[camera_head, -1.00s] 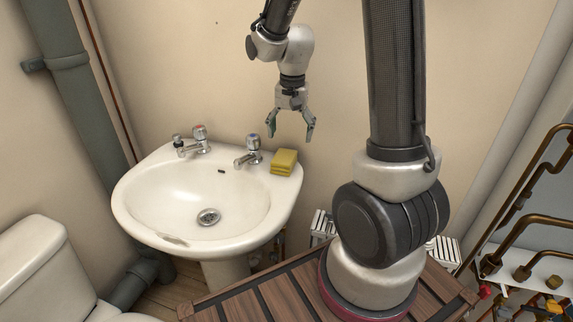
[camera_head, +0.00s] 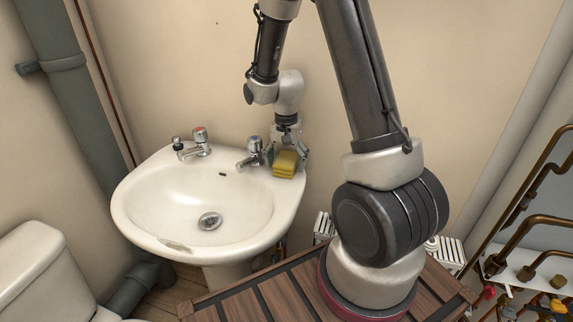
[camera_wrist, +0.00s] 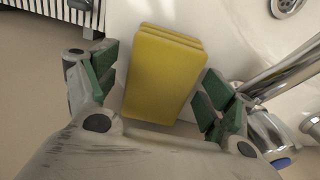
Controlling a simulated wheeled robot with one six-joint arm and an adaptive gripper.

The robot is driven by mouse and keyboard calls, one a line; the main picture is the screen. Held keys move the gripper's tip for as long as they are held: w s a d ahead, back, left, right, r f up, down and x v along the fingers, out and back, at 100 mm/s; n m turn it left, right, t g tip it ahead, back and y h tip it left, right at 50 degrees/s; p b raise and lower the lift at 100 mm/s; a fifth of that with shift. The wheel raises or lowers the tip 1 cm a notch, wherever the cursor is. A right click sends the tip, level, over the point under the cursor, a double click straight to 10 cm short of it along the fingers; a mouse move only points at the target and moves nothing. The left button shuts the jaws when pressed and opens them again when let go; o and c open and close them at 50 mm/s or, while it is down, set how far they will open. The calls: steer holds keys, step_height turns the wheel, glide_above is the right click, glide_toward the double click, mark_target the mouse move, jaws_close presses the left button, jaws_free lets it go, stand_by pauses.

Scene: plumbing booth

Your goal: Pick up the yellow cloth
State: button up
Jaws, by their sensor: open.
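The yellow cloth (camera_head: 285,163) is a folded stack on the back right corner of the white sink (camera_head: 140,205). My gripper (camera_head: 285,153) is down at the cloth, with its fingers to either side of it. In the wrist view the cloth (camera_wrist: 164,75) lies between the open green-padded fingers of my gripper (camera_wrist: 155,92). A gap shows on each side, so the fingers do not appear to touch it.
A blue-marked tap (camera_head: 251,152) stands just left of the cloth, close to a finger; it also shows in the wrist view (camera_wrist: 285,75). A red-marked tap (camera_head: 198,141) is farther left. The wall is close behind. A radiator (camera_head: 322,226) is below right.

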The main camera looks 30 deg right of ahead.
mark_target(287, 159)
steer(key=c, duration=1.1)
steer(key=shift+r, duration=0.1)
step_height(287, 159, up, 10)
steer(key=shift+f, duration=0.1)
steer(key=o, duration=0.4)
steer(key=shift+c, duration=1.4)
